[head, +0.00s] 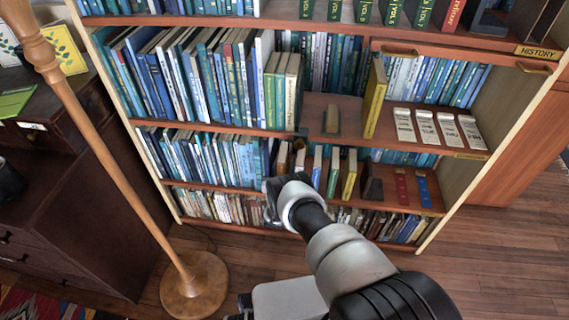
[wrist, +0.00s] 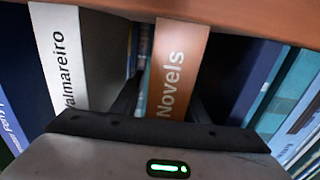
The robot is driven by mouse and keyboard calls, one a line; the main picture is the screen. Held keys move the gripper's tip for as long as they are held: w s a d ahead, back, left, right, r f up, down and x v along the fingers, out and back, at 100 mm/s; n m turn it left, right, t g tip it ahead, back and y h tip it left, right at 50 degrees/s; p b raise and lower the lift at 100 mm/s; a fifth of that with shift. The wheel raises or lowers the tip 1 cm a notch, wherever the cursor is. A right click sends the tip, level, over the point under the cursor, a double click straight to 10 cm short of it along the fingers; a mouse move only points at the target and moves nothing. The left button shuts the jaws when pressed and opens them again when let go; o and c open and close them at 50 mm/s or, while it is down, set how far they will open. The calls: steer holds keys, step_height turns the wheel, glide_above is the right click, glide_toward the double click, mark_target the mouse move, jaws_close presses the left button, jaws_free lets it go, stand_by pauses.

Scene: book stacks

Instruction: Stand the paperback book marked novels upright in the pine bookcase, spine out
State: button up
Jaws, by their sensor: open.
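The paperback marked Novels (wrist: 178,75) stands upright in the wrist view, its orange-brown spine facing me. My gripper (wrist: 163,105) is open, with one dark finger on each side of that spine; I cannot tell whether either touches it. In the head view my gripper (head: 272,194) is at the lower shelves of the pine bookcase (head: 222,129), left of several spaced upright books. The arm and gripper hide part of that shelf, and I cannot pick out the novels book there.
A white Valmareiro book (wrist: 78,60) stands left of the novels book. A shelf board (wrist: 240,18) runs just above. In the head view, a yellow book (head: 375,98) stands on the shelf above, with open board beside it. A wooden pole (head: 105,145) rises at left.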

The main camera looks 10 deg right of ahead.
mark_target(283, 168)
steer(key=p+v, duration=0.4)
steer(key=v, duration=0.8)
steer(key=shift+s+r, duration=0.1)
steer(key=shift+r, duration=0.05)
